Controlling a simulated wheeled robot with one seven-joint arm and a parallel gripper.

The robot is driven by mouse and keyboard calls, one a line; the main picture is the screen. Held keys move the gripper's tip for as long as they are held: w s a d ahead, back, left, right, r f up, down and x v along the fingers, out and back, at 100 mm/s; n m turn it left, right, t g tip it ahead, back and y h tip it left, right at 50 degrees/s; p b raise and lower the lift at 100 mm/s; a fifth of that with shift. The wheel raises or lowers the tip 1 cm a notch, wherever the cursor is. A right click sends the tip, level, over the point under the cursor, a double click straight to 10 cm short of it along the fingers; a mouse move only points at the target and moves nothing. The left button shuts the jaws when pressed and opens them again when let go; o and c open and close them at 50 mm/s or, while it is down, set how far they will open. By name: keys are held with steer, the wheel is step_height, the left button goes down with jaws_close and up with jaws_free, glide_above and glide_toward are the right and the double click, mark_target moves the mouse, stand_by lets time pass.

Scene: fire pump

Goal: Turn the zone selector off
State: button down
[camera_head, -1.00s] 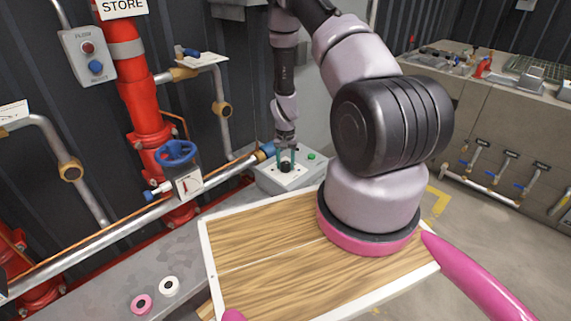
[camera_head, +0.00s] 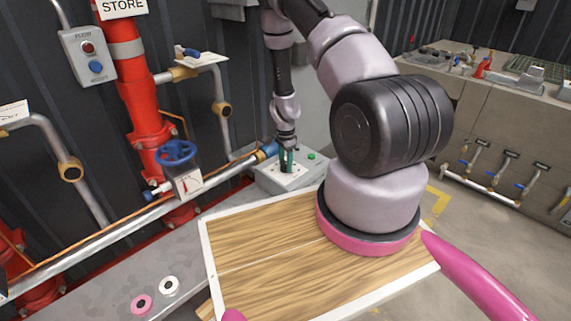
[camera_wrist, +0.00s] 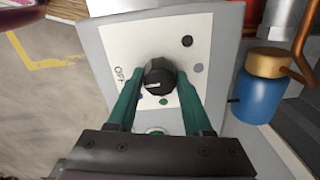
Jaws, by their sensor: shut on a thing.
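The zone selector is a round black knob (camera_wrist: 159,79) with a white mark, on a white plate (camera_wrist: 205,45) of a grey box (camera_head: 262,181). The letters OFF (camera_wrist: 119,76) stand to the left of the knob in the wrist view. The white mark lies on the knob's left side, toward OFF. My gripper (camera_wrist: 158,74) has one green finger on each side of the knob and is shut on it. In the head view my gripper (camera_head: 287,160) points down at the plate, and its fingers hide most of the knob.
A silver pipe with a blue fitting (camera_head: 268,150) meets the box from the left; the fitting also shows in the wrist view (camera_wrist: 258,95). A blue handwheel (camera_head: 176,152) and red pipe (camera_head: 143,100) stand at left.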

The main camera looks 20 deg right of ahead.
mark_target(285, 163)
steer(key=shift+m, duration=0.5)
steer(key=shift+c, duration=1.5)
jaws_free()
steer(key=shift+r, duration=0.1)
step_height(285, 163, up, 11)
steer(key=shift+f, duration=0.2)
